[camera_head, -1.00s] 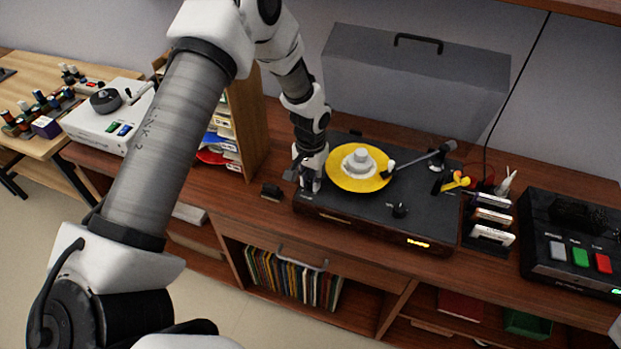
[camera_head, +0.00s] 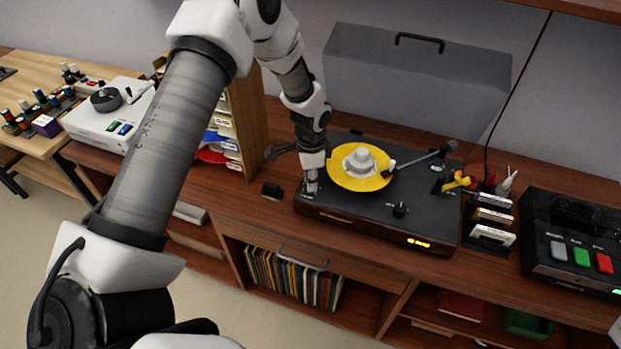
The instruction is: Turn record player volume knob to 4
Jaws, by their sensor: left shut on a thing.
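The record player (camera_head: 365,212) is a dark, low box with a wood front, standing on the wooden cabinet. A yellow record (camera_head: 345,178) lies on its platter. My left gripper (camera_head: 311,188) points down at the player's left front corner, left of the record. It is shut on a small part there, apparently the volume knob, which the fingers hide. Another black knob (camera_head: 399,209) stands clear on the player's front right area. An amber display (camera_head: 418,242) is lit on the front, too small to read.
The tonearm (camera_head: 425,156) lies close right of the record. A small black block (camera_head: 271,191) sits left of the player. A cassette rack (camera_head: 489,238) and a deck with coloured buttons (camera_head: 566,284) stand to the right. A grey lid (camera_head: 415,85) stands behind.

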